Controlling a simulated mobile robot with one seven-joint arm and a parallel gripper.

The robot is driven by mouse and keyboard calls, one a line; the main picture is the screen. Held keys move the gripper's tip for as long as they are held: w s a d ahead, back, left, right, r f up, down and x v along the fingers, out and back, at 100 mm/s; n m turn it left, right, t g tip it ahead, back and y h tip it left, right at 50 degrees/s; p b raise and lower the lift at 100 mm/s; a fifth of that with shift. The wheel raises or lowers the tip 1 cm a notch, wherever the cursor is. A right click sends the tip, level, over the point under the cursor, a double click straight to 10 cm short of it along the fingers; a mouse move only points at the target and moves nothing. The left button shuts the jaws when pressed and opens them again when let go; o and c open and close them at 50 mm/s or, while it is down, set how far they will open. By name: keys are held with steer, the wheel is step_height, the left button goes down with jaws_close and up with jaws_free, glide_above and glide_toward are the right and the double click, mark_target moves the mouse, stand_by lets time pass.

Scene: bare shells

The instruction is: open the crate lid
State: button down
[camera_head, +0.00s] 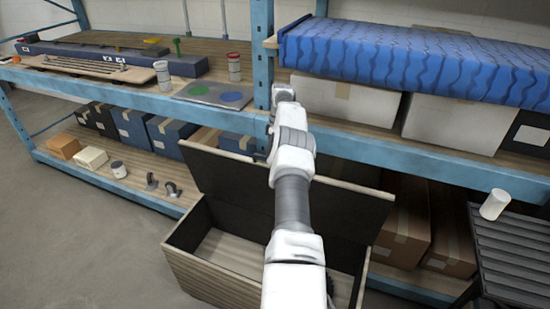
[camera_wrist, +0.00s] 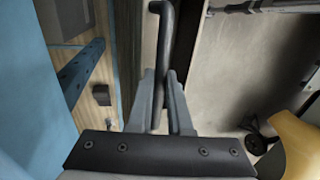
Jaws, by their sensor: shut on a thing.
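The crate (camera_head: 205,281) is a wooden-sided box with a dark interior, standing on the floor in front of the shelving. Its lid (camera_head: 225,180) is raised and stands tilted up at the back, its dark inner face showing, so the crate is open. My arm crosses in front of both and hides their middle. In the wrist view my gripper (camera_wrist: 162,105) is shut on a dark bar-like handle (camera_wrist: 167,32). In the head view the fingers and handle are hidden behind my wrist near the lid's upper edge.
Brown boxes (camera_head: 403,225) sit right of the crate. A dark slatted surface (camera_head: 510,255) holds a white cylinder (camera_head: 494,204). Floor at left is clear.

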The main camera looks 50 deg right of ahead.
steer(key=shift+s+d+f, duration=0.1)
steer(key=shift+s+f, duration=0.15)
steer(key=shift+f, duration=0.15)
steer(key=c, duration=0.8)
jaws_free()
steer(key=shift+w+d, duration=0.1)
steer(key=shift+c, duration=0.2)
steer(key=shift+w+r, duration=0.1)
steer(key=shift+r, duration=0.15)
steer(key=shift+r, duration=0.55)
steer(key=v, duration=0.3)
steer(key=shift+a+r, duration=0.25)
steer(key=shift+a, duration=0.15)
steer(key=s+d+r, duration=0.2)
steer(key=s+r, duration=0.4)
steer(key=s, duration=0.5)
steer(key=shift+s+d+r+b, duration=0.2)
steer(key=shift+s+d+b, duration=0.05)
steer(key=shift+d+b, duration=0.1)
